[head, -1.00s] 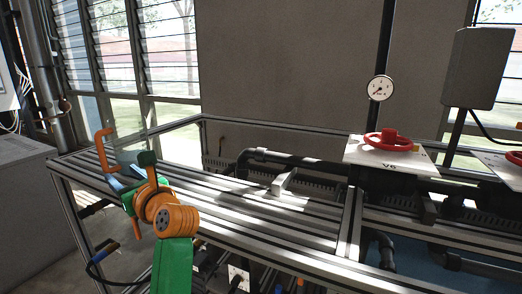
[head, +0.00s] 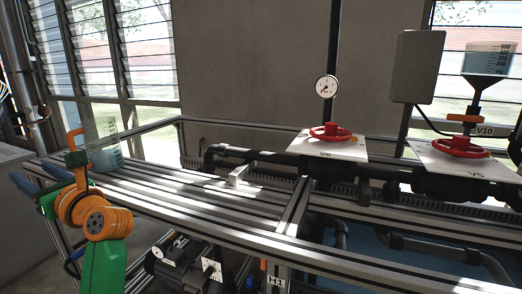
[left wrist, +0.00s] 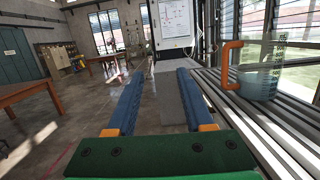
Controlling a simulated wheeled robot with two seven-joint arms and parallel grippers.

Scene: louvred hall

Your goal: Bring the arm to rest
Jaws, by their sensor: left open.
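My left gripper (head: 30,172) is open and empty at the lower left of the head view, near the left end of the slatted metal bench. In the left wrist view, its two blue fingers (left wrist: 160,78) are spread with nothing between them and point over the floor. A clear jug (head: 106,160) with an orange handle stands upright on the bench, apart from the fingers. In the left wrist view the jug (left wrist: 260,84) is to the right of the fingers. My green and orange left arm is bent beside the bench's front edge. My right gripper is not in view.
Red handwheels V6 (head: 330,132) and V5 (head: 459,147) sit on white plates beyond the bench, with a gauge (head: 326,87) behind. A small metal bracket (head: 238,175) is on the bench (head: 190,198). Wooden tables (left wrist: 30,92) stand across open floor.

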